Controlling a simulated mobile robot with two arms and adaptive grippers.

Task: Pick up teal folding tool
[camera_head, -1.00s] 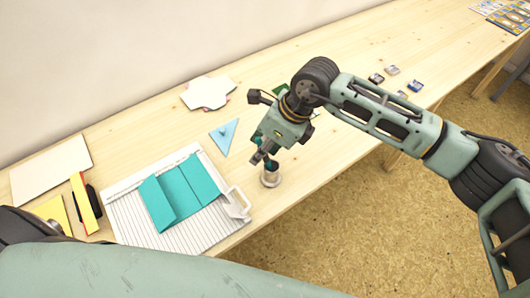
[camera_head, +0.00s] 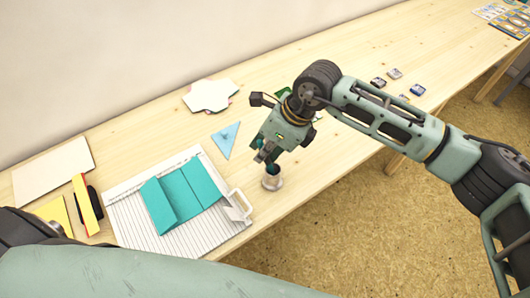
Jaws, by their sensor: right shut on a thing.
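My right gripper (camera_head: 265,155) is over a small metallic cup (camera_head: 272,183) near the front edge of the table. It is shut on a small teal thing (camera_head: 272,168), seemingly the teal folding tool, whose lower end is at the cup's mouth. The fingers hide most of the tool, and I cannot tell how deep it sits in the cup. My left arm crosses the bottom of the view; its gripper is not in sight.
A white scoring board (camera_head: 190,238) with folded teal card (camera_head: 183,192) lies left of the cup. A light blue triangle (camera_head: 225,140), white paper shapes (camera_head: 210,95) and a yellow-edged item (camera_head: 85,205) lie nearby. Small inkpads (camera_head: 395,73) sit farther right.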

